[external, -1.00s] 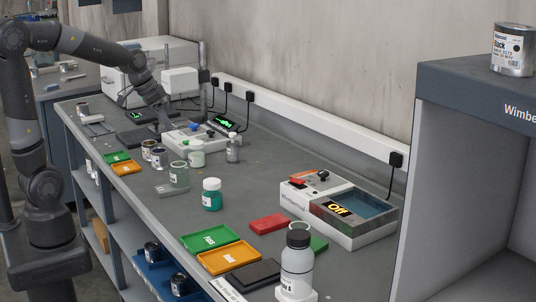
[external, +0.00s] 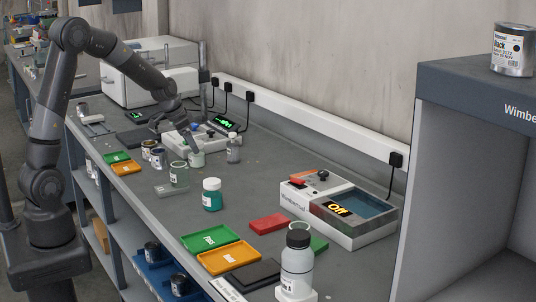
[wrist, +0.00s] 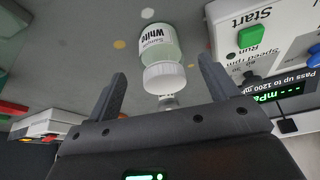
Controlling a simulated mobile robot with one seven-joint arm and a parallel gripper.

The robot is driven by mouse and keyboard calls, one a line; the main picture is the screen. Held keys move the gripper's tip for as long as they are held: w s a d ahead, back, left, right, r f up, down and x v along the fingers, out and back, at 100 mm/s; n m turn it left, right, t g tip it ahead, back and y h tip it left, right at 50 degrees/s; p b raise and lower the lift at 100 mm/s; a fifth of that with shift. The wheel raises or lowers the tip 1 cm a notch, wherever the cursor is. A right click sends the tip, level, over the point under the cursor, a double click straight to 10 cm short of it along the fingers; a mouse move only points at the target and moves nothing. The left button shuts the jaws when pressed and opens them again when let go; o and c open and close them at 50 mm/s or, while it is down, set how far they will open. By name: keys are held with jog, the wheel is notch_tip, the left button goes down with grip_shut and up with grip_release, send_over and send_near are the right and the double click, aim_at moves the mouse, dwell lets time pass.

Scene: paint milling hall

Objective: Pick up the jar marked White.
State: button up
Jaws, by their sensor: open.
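The jar marked White (wrist: 158,42) is pale green-white with a white lid. In the wrist view it shows upside down between and ahead of the fingers, its label readable. My gripper (wrist: 162,70) is open, one finger to each side of the jar's lid end, with a gap on both sides. Whether the fingers are level with the jar body cannot be told.
A machine with a green Start button (wrist: 253,36) stands close beside the jar. Green (external: 209,238) and orange (external: 229,258) trays lie towards the front.

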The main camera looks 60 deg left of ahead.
jog(key=shift+x, duration=2.7)
jog(key=shift+a, duration=0.15)
jog(key=c, duration=1.1)
jog(key=shift+r, duration=0.15)
jog(key=shift+c, duration=0.2)
